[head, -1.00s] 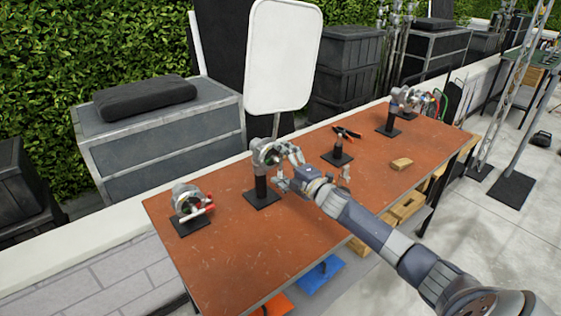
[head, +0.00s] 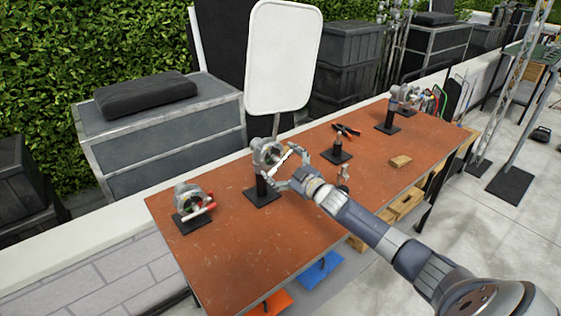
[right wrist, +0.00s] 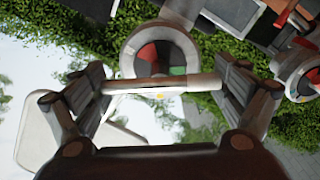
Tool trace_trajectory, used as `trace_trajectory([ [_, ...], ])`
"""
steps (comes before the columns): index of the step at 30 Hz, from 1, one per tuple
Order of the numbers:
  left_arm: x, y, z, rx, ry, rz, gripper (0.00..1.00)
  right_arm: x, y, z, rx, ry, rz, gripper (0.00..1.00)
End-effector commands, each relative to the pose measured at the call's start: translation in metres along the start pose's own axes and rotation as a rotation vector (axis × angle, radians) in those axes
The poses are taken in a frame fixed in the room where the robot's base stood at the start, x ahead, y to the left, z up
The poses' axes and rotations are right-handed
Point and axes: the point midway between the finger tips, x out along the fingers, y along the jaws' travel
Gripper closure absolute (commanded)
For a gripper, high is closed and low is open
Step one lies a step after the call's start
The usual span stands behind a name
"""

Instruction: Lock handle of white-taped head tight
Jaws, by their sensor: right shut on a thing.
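The white-taped head (head: 264,153) is a grey round clamp on a black post and base plate near the table's back edge. Its white handle (head: 285,160) slants up to the right. My right gripper (head: 284,170) is at the handle, in front of the head. In the right wrist view, the pale handle (right wrist: 165,84) lies straight across between the fingers of my right gripper (right wrist: 162,88), which is shut on it. The round head (right wrist: 160,48), with red and green inside, is behind the handle. My left gripper is not in view.
A red-handled head (head: 187,198) stands at the left on the brown table (head: 235,245). A short post (head: 337,150), pliers (head: 346,131), a wood block (head: 400,161) and another head (head: 396,97) are to the right. A white board (head: 282,60) rises behind.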

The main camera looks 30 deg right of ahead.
Motion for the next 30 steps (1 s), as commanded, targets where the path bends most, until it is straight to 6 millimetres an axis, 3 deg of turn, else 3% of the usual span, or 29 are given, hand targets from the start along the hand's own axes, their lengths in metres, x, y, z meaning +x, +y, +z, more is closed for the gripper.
trace_trajectory([
  [13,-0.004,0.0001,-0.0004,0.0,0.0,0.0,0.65,-0.0002,-0.0006,0.001,0.299,-0.002,-0.001,0.33],
  [30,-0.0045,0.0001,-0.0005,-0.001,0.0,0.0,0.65,-0.0003,-0.001,0.0012,0.378,-0.002,-0.001,0.33],
])
